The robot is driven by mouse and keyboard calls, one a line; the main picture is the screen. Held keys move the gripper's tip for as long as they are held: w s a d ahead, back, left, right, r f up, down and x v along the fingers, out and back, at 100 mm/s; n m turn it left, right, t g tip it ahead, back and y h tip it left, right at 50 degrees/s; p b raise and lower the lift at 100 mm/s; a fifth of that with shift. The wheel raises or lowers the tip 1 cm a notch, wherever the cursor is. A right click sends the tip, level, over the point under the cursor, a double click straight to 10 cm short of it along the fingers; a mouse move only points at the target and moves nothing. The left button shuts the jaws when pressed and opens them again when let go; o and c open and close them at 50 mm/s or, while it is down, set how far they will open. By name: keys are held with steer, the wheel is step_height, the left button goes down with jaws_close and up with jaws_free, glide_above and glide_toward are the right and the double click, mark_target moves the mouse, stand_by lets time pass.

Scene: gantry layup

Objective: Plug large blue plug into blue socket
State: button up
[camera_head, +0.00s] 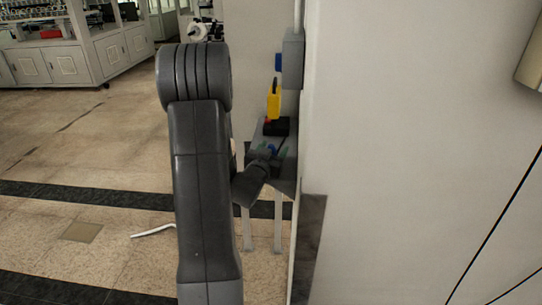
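A small blue piece (271,149), possibly the blue plug, shows at the small grey table beside the wall. My gripper (266,158) is at the end of my dark arm, close to this blue piece. The fingers are too small and dark to tell whether they are open or shut, or whether they touch it. A blue block (278,62), possibly the blue socket, sticks out from the left side of a grey wall box (292,60), above the table and well above my gripper.
A yellow piece (273,101) stands upright above a dark and red item (276,126) at the back of the grey table (286,184). The wall (400,150) bounds the right side closely. Open tiled floor lies left. A white bent rod (153,231) is low on the left.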

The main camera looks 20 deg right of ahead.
steer(key=c, duration=0.9)
steer(key=shift+r, duration=0.1)
